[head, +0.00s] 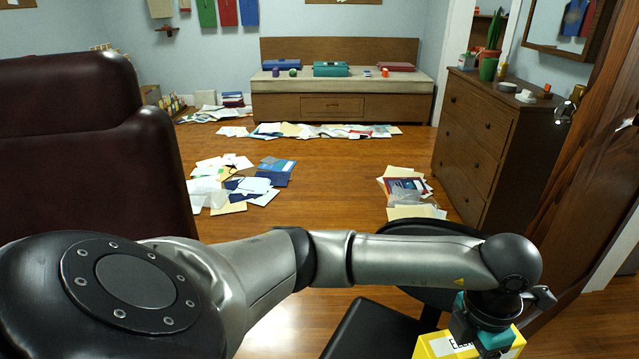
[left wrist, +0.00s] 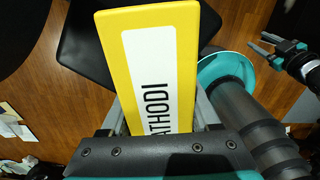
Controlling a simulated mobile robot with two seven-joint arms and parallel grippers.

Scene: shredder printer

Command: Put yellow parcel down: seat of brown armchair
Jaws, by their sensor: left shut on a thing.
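The yellow parcel (head: 466,345) is a box with a white label, low at the right of the head view. My left gripper (head: 485,325) is shut on it, and the parcel fills the middle of the left wrist view (left wrist: 187,30) between the fingers. The brown armchair (head: 80,140) stands at the left of the head view. I see its dark leather back and side; its seat is hidden. My right gripper (left wrist: 262,43) shows at the upper right of the left wrist view, with its fingers apart and empty.
A black chair (head: 365,330) stands under and beside my left forearm. Loose papers (head: 240,185) and (head: 408,190) lie on the wooden floor. A brown dresser (head: 490,130) stands at the right, and a bench (head: 340,85) is at the back wall. The floor's middle is clear.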

